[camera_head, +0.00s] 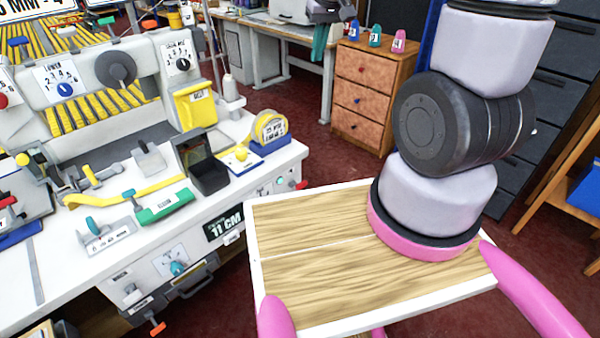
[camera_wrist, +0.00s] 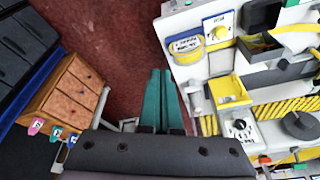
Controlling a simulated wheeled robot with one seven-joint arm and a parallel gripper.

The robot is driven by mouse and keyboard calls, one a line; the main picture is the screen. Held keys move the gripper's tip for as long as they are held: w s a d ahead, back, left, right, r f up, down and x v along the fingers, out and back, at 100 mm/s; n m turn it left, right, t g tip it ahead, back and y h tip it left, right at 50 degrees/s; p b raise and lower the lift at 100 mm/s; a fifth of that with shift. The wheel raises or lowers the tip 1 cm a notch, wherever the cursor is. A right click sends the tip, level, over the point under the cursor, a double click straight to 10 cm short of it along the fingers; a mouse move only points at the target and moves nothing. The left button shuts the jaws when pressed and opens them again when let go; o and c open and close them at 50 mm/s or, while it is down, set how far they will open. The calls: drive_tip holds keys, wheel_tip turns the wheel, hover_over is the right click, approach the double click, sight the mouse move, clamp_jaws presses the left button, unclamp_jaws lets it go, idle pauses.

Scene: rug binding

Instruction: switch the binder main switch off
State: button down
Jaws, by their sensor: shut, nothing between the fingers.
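The white binder machine (camera_head: 120,75) stands on a white bench at the left of the head view. Its front panel carries a teal rotary knob (camera_head: 177,268) on a pale plate, and a red button (camera_head: 301,184) sits near the right corner. No label legible to me marks which control is the main switch. My gripper (camera_wrist: 162,76) shows in the wrist view as two teal fingers close together, shut and empty, above the red floor beside the bench.
A yellow tape dispenser (camera_head: 269,128) and a black open box (camera_head: 205,168) sit on the bench's right part. An orange-tipped lever (camera_head: 157,329) sticks out low in front. Red floor between bench and cabinet is clear.

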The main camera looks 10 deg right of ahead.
wheel_tip(320, 180, down, 13)
drive_tip(key=w+a+n+g, duration=0.2)
drive_tip(key=w+a+n, duration=0.1)
drive_tip(key=n+g, duration=0.1)
drive_tip(key=n, duration=0.1)
hover_over(300, 183)
drive_tip(key=w, duration=0.2)
wheel_tip(300, 183, down, 13)
drive_tip(key=shift+s+a, duration=0.2)
drive_tip(key=shift+a, duration=0.1)
drive_tip(key=shift+f, duration=0.1)
drive_tip(key=f, duration=0.9)
drive_tip(key=shift+w+a+f, duration=0.15)
drive_tip(key=shift+w+f, duration=0.1)
drive_tip(key=shift+f, duration=0.15)
drive_tip(key=shift+s+d+f, duration=0.2)
drive_tip(key=shift+s+f, duration=0.05)
drive_tip(key=shift+f, duration=0.3)
drive_tip(key=shift+s+d+f, duration=0.15)
drive_tip(key=shift+s+f, duration=0.1)
drive_tip(key=shift+f, duration=0.3)
drive_tip(key=shift+s+d+f, duration=0.15)
drive_tip(key=shift+s+f, duration=0.2)
drive_tip(key=shift+f, duration=0.35)
